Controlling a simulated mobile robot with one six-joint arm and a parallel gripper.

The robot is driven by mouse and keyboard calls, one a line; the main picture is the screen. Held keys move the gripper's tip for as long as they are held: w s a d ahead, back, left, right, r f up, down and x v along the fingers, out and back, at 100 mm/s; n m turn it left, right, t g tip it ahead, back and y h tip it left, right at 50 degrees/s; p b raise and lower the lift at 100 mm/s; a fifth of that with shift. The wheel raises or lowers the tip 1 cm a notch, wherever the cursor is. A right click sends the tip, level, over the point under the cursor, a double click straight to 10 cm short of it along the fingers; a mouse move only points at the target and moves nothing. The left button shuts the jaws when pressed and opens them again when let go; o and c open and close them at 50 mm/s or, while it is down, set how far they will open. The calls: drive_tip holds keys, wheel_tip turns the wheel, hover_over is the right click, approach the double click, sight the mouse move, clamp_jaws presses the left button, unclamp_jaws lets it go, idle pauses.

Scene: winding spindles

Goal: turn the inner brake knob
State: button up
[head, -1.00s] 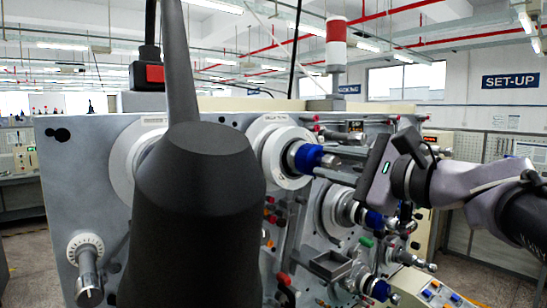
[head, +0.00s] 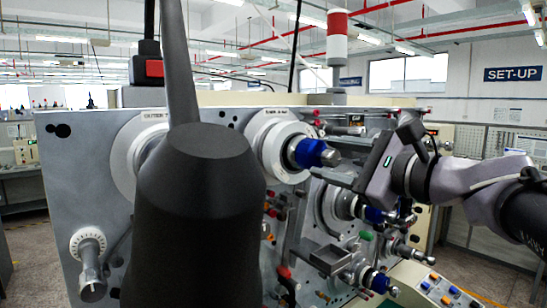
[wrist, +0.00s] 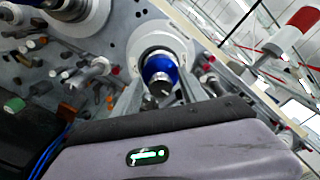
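A blue knob with a metal tip (head: 308,153) sits on the pale round hub (head: 272,147) in the upper middle of the machine panel. I take it to be the inner brake knob, but the label above is too small to read surely. My gripper (head: 335,172) comes in from the right, close to the knob's metal tip. In the wrist view the blue knob (wrist: 160,68) is straight ahead, between the two fingers (wrist: 160,92), which stand apart on either side. I see no clear contact. My gripper is open and empty.
Another blue-collared spindle (head: 372,213) is below right, and a third (head: 378,283) lower still. A small metal tray (head: 328,258) and several coloured levers stick out below the gripper. A red-and-white beacon (head: 337,38) stands above the panel.

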drive_tip(key=b+v, duration=0.1)
drive_tip(key=v, duration=1.6)
drive_tip(key=shift+s+b, duration=0.2)
drive_tip(key=shift+b, duration=0.1)
drive_tip(key=shift+d, duration=0.1)
